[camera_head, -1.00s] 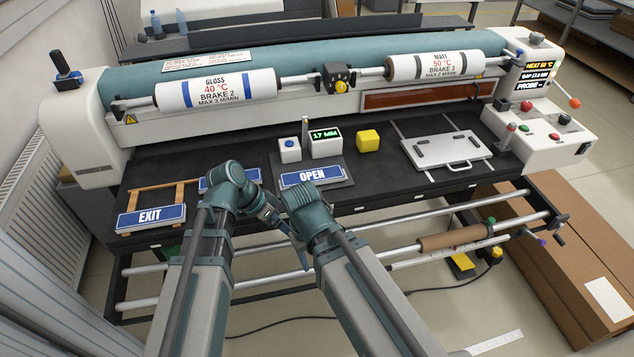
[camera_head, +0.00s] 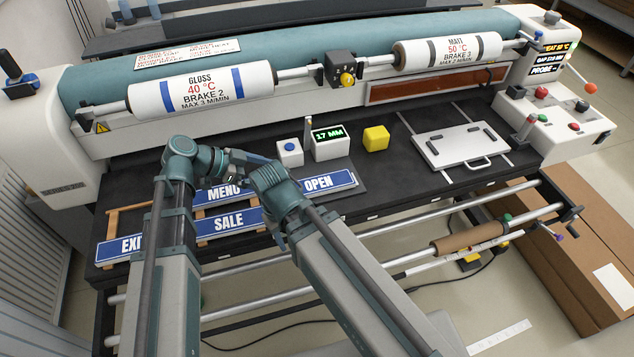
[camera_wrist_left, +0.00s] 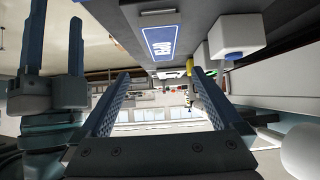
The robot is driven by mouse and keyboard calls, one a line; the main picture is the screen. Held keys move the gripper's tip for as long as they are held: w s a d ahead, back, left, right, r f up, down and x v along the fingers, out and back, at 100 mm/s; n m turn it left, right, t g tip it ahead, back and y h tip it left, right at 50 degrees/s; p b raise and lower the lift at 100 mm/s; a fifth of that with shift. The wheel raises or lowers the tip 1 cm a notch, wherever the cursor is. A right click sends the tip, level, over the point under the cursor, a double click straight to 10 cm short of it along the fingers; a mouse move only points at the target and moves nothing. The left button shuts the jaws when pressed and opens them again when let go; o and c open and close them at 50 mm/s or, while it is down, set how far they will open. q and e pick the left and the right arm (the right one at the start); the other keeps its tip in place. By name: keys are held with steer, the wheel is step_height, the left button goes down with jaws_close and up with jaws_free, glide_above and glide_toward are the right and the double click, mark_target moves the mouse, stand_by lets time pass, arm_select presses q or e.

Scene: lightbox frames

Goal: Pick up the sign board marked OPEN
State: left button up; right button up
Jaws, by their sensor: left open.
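The OPEN sign board (camera_head: 325,182) is blue with white letters and a white border. It lies on a dark grey mat on the black table, its left end hidden by my right arm. A blue sign, seemingly the same one, shows at the top of the left wrist view (camera_wrist_left: 162,43). My left gripper (camera_wrist_left: 163,75) is open and empty, with the sign beyond its fingertips, apart from them. In the head view it is largely hidden between the arms. My right gripper (camera_wrist_left: 55,45) shows at the left of the wrist view, its two fingers apart with nothing between them.
MENU (camera_head: 222,192), SALE (camera_head: 229,223) and EXIT (camera_head: 125,246) signs lie to the left, with wooden strips near them. A white button box (camera_head: 290,153), a 17 MM display (camera_head: 331,144) and a yellow cube (camera_head: 376,138) stand behind the mat. A white plate (camera_head: 460,147) lies right.

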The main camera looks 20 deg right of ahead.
arm_select(q)
steer(key=b, duration=0.4)
glide_toward(317, 183)
steer(key=shift+s+x, duration=0.25)
steer(key=shift+x, duration=0.85)
steer(key=shift+d+f, duration=0.25)
steer(key=b+x, duration=0.1)
steer(key=x, duration=0.1)
steer(key=b+x, duration=0.2)
steer(key=x, duration=0.1)
steer(key=shift+w+f, duration=0.1)
steer(key=shift+w, duration=0.15)
steer(key=shift+d, duration=0.1)
steer(key=c, duration=1.5)
